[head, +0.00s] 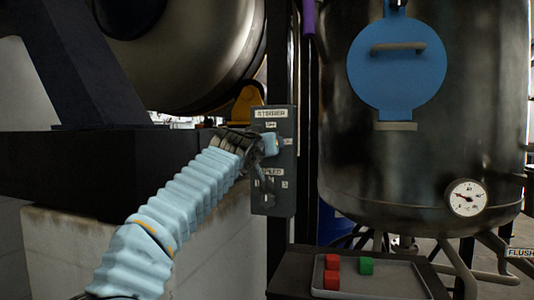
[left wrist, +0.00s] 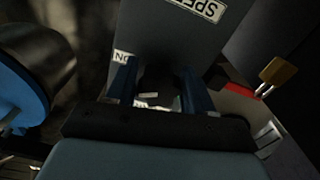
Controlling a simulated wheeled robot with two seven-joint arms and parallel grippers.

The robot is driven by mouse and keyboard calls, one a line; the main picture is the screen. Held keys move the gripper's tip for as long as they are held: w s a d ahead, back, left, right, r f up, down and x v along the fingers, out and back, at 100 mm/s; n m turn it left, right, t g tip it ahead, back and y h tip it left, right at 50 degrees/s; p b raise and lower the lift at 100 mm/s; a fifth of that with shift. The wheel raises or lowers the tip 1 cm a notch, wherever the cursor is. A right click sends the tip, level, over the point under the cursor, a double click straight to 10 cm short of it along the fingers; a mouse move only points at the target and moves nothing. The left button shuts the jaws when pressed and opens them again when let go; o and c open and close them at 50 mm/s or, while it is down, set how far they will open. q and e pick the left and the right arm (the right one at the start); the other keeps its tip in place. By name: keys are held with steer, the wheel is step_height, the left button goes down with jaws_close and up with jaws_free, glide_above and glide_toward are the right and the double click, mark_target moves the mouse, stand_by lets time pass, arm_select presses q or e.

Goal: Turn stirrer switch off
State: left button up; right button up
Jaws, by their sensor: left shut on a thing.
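The grey stirrer panel (head: 287,190) stands upright in the middle of the head view, with a STIRRER label at its top and OFF and SPEED labels below. My left gripper (head: 270,144) reaches it from the lower left, at the height between the OFF and SPEED labels, and covers the switch there. In the left wrist view my left gripper (left wrist: 158,88) has its two blue fingers on either side of the dark stirrer switch (left wrist: 157,80), shut on it. An ON label shows beside one finger. The exact position of the switch is hard to read.
A steel tank (head: 420,160) with a blue round hatch (head: 397,75) and a gauge (head: 467,198) stands right of the panel. A tray (head: 405,283) with red and green cubes sits below. A dark beam (head: 100,160) lies left of the panel.

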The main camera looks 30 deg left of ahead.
arm_select(q)
steer(key=n+b, duration=0.1)
steer(key=n, duration=0.1)
steer(key=shift+d+f+n, duration=0.1)
steer(key=shift+n, duration=0.3)
steer(key=n+b, duration=0.1)
steer(key=n, duration=0.1)
steer(key=shift+n, duration=0.4)
steer(key=n, duration=0.3)
steer(key=shift+d+r+n, duration=0.1)
steer(key=shift+r+n, duration=0.1)
steer(key=shift+n, duration=0.1)
steer(key=shift+r+n+b, duration=0.1)
steer(key=shift+n+b, duration=0.35)
steer(key=shift+n, duration=1.35)
arm_select(e)
steer(key=shift+w+d+f, duration=0.15)
steer(key=shift+d+f, duration=0.15)
steer(key=shift+f, duration=0.55)
steer(key=shift+w+d+f, duration=0.1)
steer(key=shift+d+f, duration=0.2)
steer(key=shift+f, duration=0.5)
arm_select(q)
steer(key=o, duration=1)
steer(key=shift+c, duration=0.2)
arm_select(e)
steer(key=shift+f, duration=0.1)
